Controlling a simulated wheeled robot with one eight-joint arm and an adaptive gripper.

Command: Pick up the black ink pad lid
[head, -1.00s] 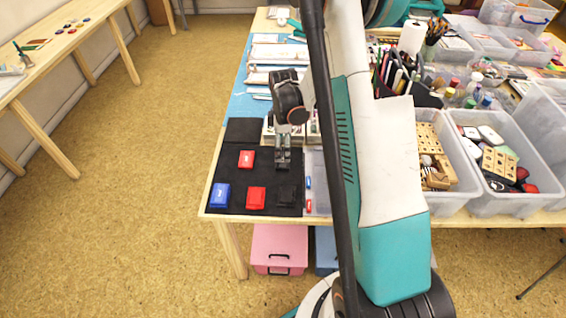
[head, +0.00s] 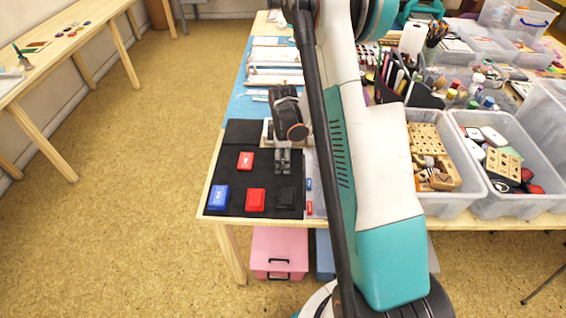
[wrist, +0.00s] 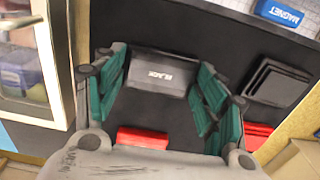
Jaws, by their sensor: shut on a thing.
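In the head view my gripper (head: 283,166) is over the right part of the black mat; the lid is hard to make out there. An open-looking black pad piece (wrist: 277,82) lies on the mat to the right in the wrist view. A black pad (head: 286,197) shows below my gripper in the head view.
Two red pads (head: 246,160) (head: 255,199) and a blue pad (head: 219,197) lie on the black mat (head: 234,176). A clear tray (head: 317,185) with small red and blue items is just right of it. Bins stand farther right.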

